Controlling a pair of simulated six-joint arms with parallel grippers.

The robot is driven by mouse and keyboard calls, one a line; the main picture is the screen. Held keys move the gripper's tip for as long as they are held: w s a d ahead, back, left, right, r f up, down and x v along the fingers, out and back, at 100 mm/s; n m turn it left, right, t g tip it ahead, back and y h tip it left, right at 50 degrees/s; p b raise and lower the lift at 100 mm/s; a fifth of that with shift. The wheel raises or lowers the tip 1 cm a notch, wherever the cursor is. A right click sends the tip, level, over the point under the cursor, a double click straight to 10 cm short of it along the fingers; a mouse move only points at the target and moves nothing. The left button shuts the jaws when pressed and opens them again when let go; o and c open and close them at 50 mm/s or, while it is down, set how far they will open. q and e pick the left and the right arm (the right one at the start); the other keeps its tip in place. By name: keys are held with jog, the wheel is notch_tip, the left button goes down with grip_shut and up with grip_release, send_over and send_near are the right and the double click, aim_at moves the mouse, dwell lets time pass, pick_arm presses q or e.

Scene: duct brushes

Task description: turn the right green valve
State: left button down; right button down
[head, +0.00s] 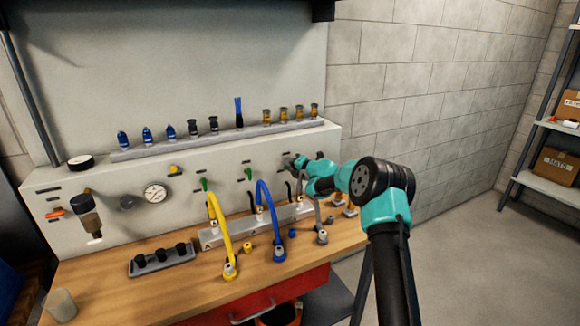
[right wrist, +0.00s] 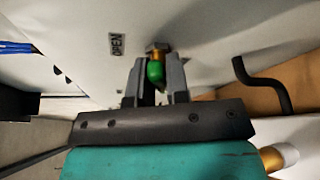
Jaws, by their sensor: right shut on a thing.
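My right gripper (head: 292,163) is at the white panel, at its right end. In the right wrist view the two dark fingers (right wrist: 158,85) are shut on a green valve handle (right wrist: 155,72), with a brass stem at the panel. In the head view the gripper hides this valve. Two other green valves show to its left on the panel, one in the middle (head: 249,174) and one farther left (head: 204,184). My left gripper is not in view.
A yellow hose (head: 221,230) and a blue hose (head: 270,215) arch above the wooden bench (head: 190,290). A rail (head: 220,140) with several fittings and a blue brush runs along the panel top. A gauge (head: 155,194) sits at left. A black hook (right wrist: 262,85) is near my right gripper.

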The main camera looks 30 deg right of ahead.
jog(key=shift+m, duration=0.5)
jog(key=c, duration=1.1)
grip_release()
jog(key=shift+c, duration=0.2)
jog(key=shift+s, duration=0.1)
jog(key=f+v, duration=0.1)
jog(key=v, duration=1.6)
jog(key=shift+d, duration=0.2)
jog(key=shift+s, duration=0.15)
